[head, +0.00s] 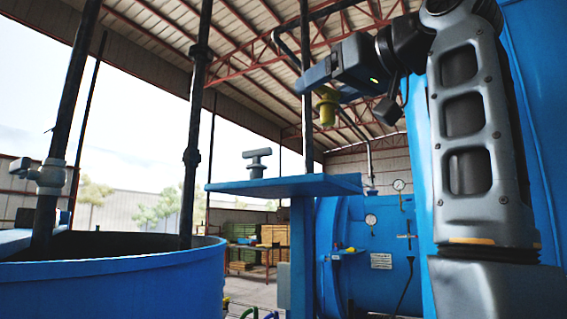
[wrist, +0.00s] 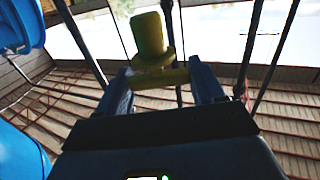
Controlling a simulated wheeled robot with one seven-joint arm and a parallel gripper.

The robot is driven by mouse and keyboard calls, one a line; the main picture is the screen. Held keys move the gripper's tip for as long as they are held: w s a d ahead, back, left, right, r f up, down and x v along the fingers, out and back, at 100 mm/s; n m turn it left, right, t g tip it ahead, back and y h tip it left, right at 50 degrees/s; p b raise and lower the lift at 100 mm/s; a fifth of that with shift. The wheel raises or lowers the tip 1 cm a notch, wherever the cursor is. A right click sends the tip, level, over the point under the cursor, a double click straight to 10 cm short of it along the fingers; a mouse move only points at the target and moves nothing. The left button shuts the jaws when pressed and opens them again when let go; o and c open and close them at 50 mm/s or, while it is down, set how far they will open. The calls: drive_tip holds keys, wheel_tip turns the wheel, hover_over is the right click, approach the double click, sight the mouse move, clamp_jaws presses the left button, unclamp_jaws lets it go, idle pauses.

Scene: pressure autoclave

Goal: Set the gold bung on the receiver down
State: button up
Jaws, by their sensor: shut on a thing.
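The gold bung (head: 328,108) is a yellow stepped cylinder, held in the air by my gripper (head: 322,88). In the wrist view the bung (wrist: 148,36) sticks out between the two blue fingers, its wider flange near the fingertips. In the head view it shows above the right part of a flat blue plate (head: 320,184) on a post, with a clear gap below it. I cannot tell for sure which blue part is the receiver.
A grey T-shaped fitting (head: 257,163) stands on the plate's left part. A large open blue tank (head: 120,285) is at lower left, with dark vertical pipes (head: 194,130) nearby. A blue vessel with gauges (head: 371,220) is behind at right.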

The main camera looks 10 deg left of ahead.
wheel_tip(320, 180, down, 9)
drive_tip(key=shift+r+p, duration=0.1)
drive_tip(key=shift+p, duration=0.35)
drive_tip(key=shift+f, duration=0.2)
drive_tip(key=o, duration=1.1)
drive_tip(key=shift+c, duration=0.2)
drive_tip(key=shift+r, duration=0.15)
